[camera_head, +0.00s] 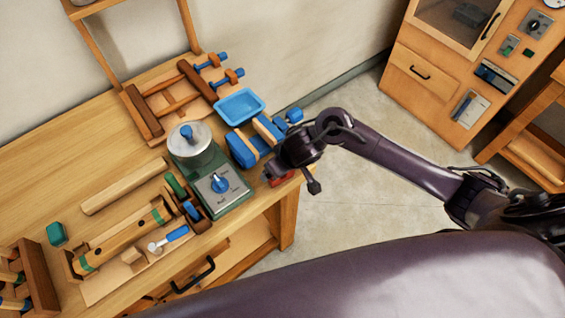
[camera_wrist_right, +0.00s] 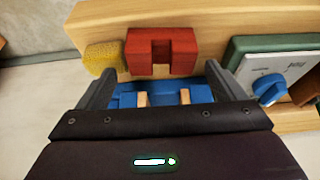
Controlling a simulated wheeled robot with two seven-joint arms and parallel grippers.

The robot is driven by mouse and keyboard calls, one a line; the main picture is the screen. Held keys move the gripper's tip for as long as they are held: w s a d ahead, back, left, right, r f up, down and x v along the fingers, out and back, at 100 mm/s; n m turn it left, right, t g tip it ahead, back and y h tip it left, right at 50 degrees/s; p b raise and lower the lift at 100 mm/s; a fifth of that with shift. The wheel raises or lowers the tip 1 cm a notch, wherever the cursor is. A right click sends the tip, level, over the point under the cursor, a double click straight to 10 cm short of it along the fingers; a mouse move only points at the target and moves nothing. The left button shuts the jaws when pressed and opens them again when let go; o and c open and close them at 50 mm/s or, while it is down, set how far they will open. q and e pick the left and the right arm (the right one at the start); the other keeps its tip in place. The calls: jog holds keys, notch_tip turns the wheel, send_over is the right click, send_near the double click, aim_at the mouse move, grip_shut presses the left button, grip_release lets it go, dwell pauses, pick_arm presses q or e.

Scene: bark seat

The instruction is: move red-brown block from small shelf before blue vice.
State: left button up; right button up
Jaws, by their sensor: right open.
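A red-brown block with a notch in its middle (camera_wrist_right: 160,48) sits near the wooden bench edge in the right wrist view. A small part of it shows under my right gripper (camera_head: 275,172) in the head view (camera_head: 283,180). The blue vice (camera_head: 242,148) with pale wooden jaws stands right beside it; its body lies between my fingers in the wrist view (camera_wrist_right: 165,115). My right gripper (camera_wrist_right: 162,72) is open, its fingertips close to the block and either side of it. Contact cannot be told. My left gripper is out of view.
A yellow spongy block (camera_wrist_right: 104,58) lies beside the red-brown block. A green-based device with a dial (camera_head: 222,190) stands close by on the bench. A blue tray (camera_head: 240,104) lies behind the vice. A wooden shelf frame (camera_head: 93,8) stands at upper left.

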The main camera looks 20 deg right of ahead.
jog(key=shift+r, duration=0.35)
jog(key=p+v, duration=0.5)
jog(key=v, duration=0.7)
jog(key=shift+r, duration=0.3)
jog(key=shift+w, duration=0.1)
